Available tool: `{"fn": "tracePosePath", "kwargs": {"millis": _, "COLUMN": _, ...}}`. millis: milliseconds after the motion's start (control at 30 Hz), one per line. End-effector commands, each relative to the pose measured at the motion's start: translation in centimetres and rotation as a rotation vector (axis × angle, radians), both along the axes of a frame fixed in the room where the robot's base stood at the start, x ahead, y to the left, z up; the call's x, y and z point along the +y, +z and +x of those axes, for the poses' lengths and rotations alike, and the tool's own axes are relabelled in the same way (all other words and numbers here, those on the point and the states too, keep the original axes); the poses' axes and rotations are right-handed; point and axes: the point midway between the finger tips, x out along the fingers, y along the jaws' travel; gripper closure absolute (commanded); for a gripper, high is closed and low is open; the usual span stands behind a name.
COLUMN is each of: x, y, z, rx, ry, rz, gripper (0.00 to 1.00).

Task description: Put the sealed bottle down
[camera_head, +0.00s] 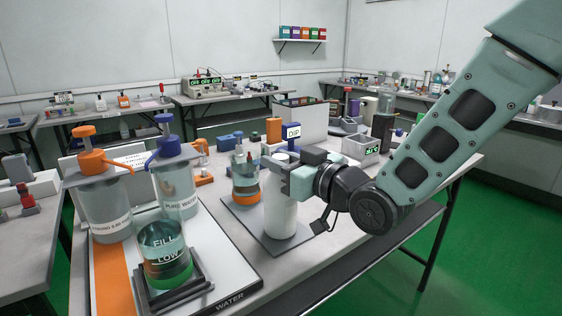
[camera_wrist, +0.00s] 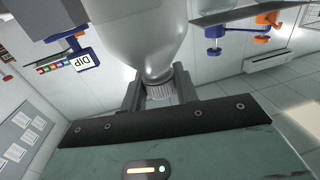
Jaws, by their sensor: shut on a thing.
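A white bottle (camera_head: 281,208) is held upright by my gripper (camera_head: 290,175) over the grey mat (camera_head: 240,217) on the table. The jaws are closed around its narrow top. In the wrist view, the bottle's pale, smooth body (camera_wrist: 145,25) extends away from my gripper (camera_wrist: 158,92), and its ribbed cap (camera_wrist: 158,91) sits between the two fingers. The fingers hide most of the top in the head view. I cannot tell whether the base touches the mat or hangs just above it.
A glass jar with teal and orange bands (camera_head: 245,186) stands close behind-left of the bottle. A "FILL LOW" jar (camera_head: 165,250) sits in a black stand at left, near orange (camera_head: 104,210) and blue (camera_head: 176,185) pump bottles.

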Motion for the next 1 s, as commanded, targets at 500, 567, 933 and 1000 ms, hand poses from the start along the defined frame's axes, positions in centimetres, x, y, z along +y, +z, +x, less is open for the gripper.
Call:
{"fn": "tracePosePath", "kwargs": {"millis": 500, "x": 0.0, "y": 0.0, "z": 0.0, "rx": 0.0, "ry": 0.0, "rz": 0.0, "gripper": 0.48}}
{"fn": "tracePosePath", "kwargs": {"millis": 567, "x": -0.1, "y": 0.3, "z": 0.0, "rx": 0.0, "ry": 0.0, "rz": 0.0, "gripper": 0.48}}
{"fn": "tracePosePath", "kwargs": {"millis": 933, "x": -5.3, "y": 0.1, "z": -5.6, "rx": -0.001, "ry": -0.003, "rz": -0.002, "gripper": 0.48}}
{"fn": "tracePosePath", "kwargs": {"millis": 1000, "x": -5.4, "y": -0.5, "z": -5.7, "rx": -0.006, "ry": 0.001, "rz": 0.002, "gripper": 0.48}}
